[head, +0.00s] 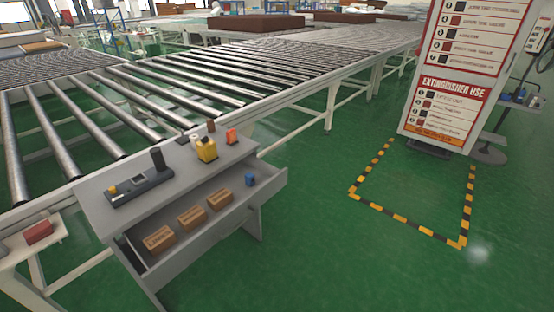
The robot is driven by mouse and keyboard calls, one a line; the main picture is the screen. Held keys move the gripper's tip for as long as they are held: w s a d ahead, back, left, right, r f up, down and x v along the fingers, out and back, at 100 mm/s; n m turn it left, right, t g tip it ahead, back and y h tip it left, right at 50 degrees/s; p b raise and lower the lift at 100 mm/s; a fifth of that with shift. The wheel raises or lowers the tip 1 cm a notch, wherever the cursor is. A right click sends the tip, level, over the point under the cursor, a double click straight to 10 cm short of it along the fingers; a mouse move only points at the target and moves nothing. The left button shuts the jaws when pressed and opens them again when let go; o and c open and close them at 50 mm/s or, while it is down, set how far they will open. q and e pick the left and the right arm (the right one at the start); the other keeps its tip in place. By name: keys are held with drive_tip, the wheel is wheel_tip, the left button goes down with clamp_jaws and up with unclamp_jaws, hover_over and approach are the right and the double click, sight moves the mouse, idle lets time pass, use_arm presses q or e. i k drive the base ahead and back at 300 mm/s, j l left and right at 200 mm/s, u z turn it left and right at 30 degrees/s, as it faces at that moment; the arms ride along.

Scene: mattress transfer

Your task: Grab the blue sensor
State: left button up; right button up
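A small blue cylinder-like object (250,180), which looks like the blue sensor, sits in the right end of the open drawer (275,186) of a grey cabinet (92,198). It stands apart from several brown boxes (192,217) in the same drawer. Neither of my grippers shows in the head view.
On the cabinet top are a dark device (139,187), a yellow object (206,149) and an orange object (231,136). A roller conveyor (200,85) runs behind. An extinguisher sign (448,90) stands at right. Green floor (340,255) right of the cabinet is clear.

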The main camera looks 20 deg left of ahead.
sight(249, 178)
drive_tip(key=u, duration=1.05)
drive_tip(key=l, duration=0.5)
drive_tip(key=i+u, duration=0.05)
